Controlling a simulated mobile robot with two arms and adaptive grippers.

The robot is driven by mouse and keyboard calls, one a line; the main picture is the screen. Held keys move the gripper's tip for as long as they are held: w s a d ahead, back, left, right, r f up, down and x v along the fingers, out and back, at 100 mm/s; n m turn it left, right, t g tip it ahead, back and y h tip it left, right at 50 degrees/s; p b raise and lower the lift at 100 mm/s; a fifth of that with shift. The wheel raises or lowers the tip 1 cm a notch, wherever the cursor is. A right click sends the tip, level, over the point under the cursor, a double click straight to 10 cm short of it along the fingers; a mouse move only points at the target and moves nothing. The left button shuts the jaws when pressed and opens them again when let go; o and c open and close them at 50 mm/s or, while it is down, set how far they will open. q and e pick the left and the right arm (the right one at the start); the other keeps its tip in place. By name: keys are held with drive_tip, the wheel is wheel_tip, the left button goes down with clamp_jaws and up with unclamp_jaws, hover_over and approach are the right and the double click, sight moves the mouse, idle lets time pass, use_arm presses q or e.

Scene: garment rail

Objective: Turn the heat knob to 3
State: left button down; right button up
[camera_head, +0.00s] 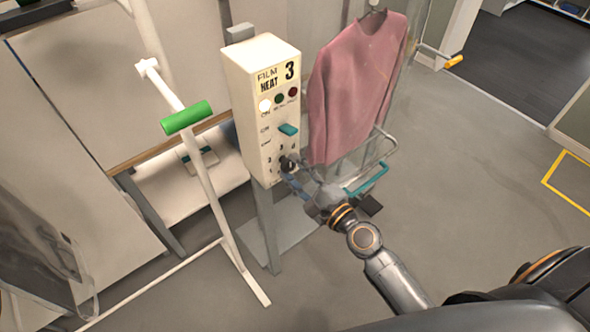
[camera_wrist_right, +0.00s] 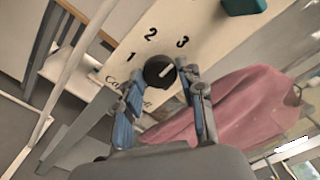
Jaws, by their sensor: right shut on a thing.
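The dark round heat knob (camera_wrist_right: 159,72) sits low on the face of the cream control box (camera_head: 262,130). In the right wrist view the numbers 1, 2 and 3 arc around it. Its white mark points up and right, to the right of straight at the 3. A large 3 shows beside "FILM HEAT" at the top of the box. My right gripper (camera_wrist_right: 162,82) is shut on the knob, with one blue-padded finger on each side. In the head view the gripper (camera_head: 290,170) partly hides the knob. My left gripper is not in view.
A teal lever (camera_head: 288,129) sticks out above the knob. A pink sweater (camera_head: 355,85) hangs close on the right. A white stand with a green grip (camera_head: 187,117) stands left of the box. Open grey floor lies at the right.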

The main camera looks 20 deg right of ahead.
idle(0.4)
drive_tip(key=o, duration=1.2)
drive_tip(key=shift+c, duration=0.2)
drive_tip(key=v, duration=1.2)
